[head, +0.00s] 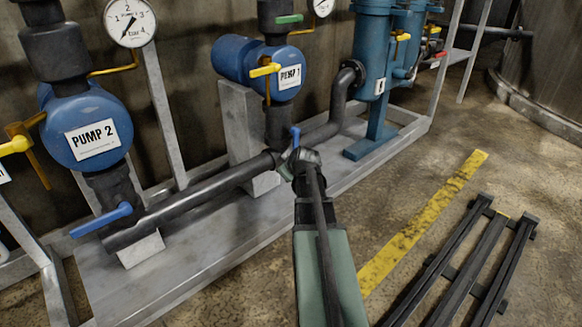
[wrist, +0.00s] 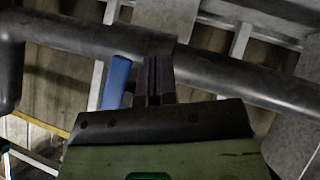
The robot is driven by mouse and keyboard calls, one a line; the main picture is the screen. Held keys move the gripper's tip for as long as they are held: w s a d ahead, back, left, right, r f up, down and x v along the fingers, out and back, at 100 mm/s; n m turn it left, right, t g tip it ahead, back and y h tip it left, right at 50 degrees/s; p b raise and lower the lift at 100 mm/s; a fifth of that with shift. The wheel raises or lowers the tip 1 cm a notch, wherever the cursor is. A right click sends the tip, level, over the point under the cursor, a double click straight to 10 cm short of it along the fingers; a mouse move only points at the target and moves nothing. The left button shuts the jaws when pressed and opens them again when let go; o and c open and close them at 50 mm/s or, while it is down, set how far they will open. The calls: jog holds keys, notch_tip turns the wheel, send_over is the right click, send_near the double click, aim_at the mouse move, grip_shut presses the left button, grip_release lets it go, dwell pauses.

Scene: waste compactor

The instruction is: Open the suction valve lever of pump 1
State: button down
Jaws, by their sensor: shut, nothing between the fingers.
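The blue suction valve lever (head: 295,136) of pump 1 shows as a short blue piece sticking up just beyond my gripper, on the dark pipe below pump 1 (head: 290,76). Its lower part is hidden behind my gripper. In the wrist view the blue lever (wrist: 117,81) stands just left of the fingers. My gripper (head: 299,157) is at the pipe, and in the wrist view its dark fingers (wrist: 158,80) are shut together with nothing between them. Lever and fingers appear close side by side; I cannot tell whether they touch.
Pump 2 (head: 95,138) stands at left with its own blue lever (head: 101,220). Yellow (head: 265,70) and green (head: 289,19) handles sit around pump 1. A blue filter vessel (head: 373,60) is to the right. Dark rails (head: 470,262) lie on the floor at lower right.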

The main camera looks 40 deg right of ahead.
jog(key=s+a, duration=0.7)
jog(key=a, duration=0.2)
jog(key=shift+a+r, duration=0.15)
jog(key=shift+r, duration=0.1)
